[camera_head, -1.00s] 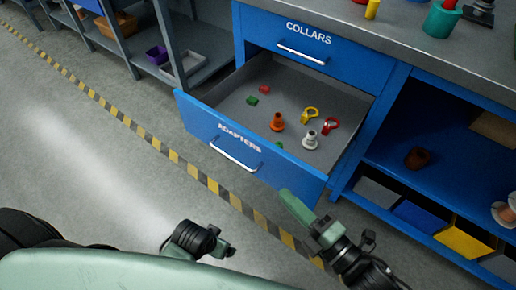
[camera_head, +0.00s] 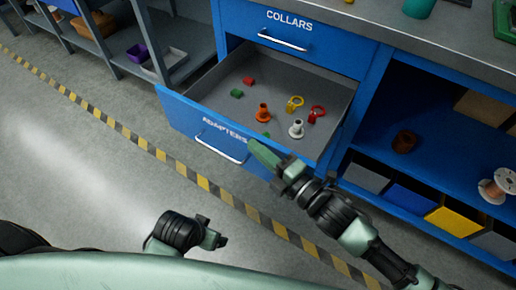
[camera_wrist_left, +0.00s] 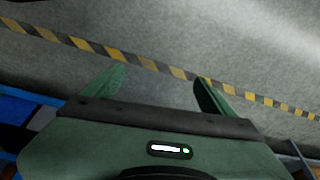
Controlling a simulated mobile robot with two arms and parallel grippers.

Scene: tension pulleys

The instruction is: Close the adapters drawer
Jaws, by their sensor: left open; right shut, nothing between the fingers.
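The blue adapters drawer (camera_head: 185,117) stands pulled out of the cabinet under the closed collars drawer (camera_head: 262,25). Its silver handle (camera_head: 221,148) is on the front panel. Inside lie an orange flanged part (camera_head: 263,113), a pale flanged part (camera_head: 296,129), yellow and red ring pieces, and small red and green bits. My right gripper (camera_head: 258,150) is shut and empty, its fingertips at the right part of the drawer front; I cannot tell whether they touch. My left gripper (camera_head: 220,240) is low over the floor, away from the drawer. Its fingers are apart in the left wrist view (camera_wrist_left: 155,88).
An open shelf to the right holds a brown spool-like part (camera_head: 404,141) and several coloured bins, one yellow (camera_head: 447,222). A grey rack (camera_head: 190,45) stands at the left. A yellow-black floor stripe (camera_head: 140,142) crosses clear floor before the drawer.

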